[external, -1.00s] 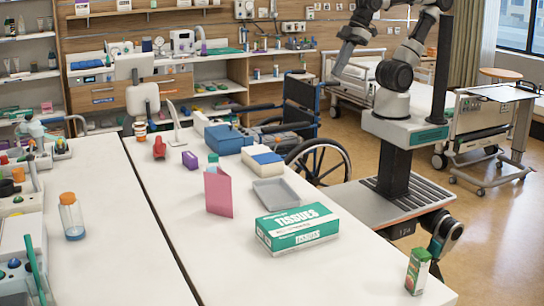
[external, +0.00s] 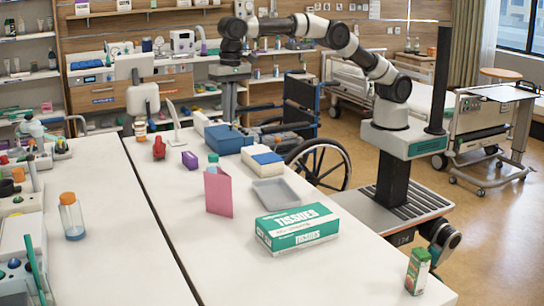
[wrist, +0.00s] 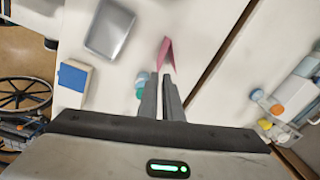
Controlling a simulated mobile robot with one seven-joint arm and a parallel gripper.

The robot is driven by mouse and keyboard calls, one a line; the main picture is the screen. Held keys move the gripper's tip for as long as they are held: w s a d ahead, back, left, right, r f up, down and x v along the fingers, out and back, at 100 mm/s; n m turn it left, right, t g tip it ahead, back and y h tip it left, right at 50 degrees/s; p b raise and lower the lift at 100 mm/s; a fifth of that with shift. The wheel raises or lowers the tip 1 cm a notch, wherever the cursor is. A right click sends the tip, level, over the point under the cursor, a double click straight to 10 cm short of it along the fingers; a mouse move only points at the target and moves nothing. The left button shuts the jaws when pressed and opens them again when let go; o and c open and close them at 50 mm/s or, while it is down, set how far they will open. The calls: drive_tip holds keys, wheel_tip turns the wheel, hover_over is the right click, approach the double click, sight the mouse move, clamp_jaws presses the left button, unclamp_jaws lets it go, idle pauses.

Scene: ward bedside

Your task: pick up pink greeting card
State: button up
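The pink greeting card (external: 218,194) stands upright and folded on the white table, left of the grey tray. In the wrist view the card (wrist: 166,53) shows as a thin pink wedge just beyond my fingertips. My gripper (external: 229,116) hangs pointing down, high above the far part of the table, well apart from the card. In the wrist view its two fingers (wrist: 160,76) are close together with nothing held between them.
A teal-capped bottle (external: 213,160) stands close behind the card. A grey tray (external: 290,201), a tissue box (external: 297,235), a blue-topped box (external: 264,163) and a purple box (external: 190,160) stand around it. The table front (external: 215,270) is clear.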

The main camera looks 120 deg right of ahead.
wheel_tip(320, 180, down, 9)
drive_tip(key=w+m, duration=0.2)
drive_tip(key=w, duration=0.1)
drive_tip(key=b, duration=0.3)
hover_over(225, 191)
drive_tip(key=s+d, duration=0.1)
drive_tip(key=d, duration=0.2)
drive_tip(key=shift+g, duration=0.4)
wheel_tip(225, 191, down, 10)
drive_tip(key=shift+f, duration=0.15)
drive_tip(key=shift+f+b, duration=0.3)
drive_tip(key=shift+f, duration=3.05)
clamp_jaws()
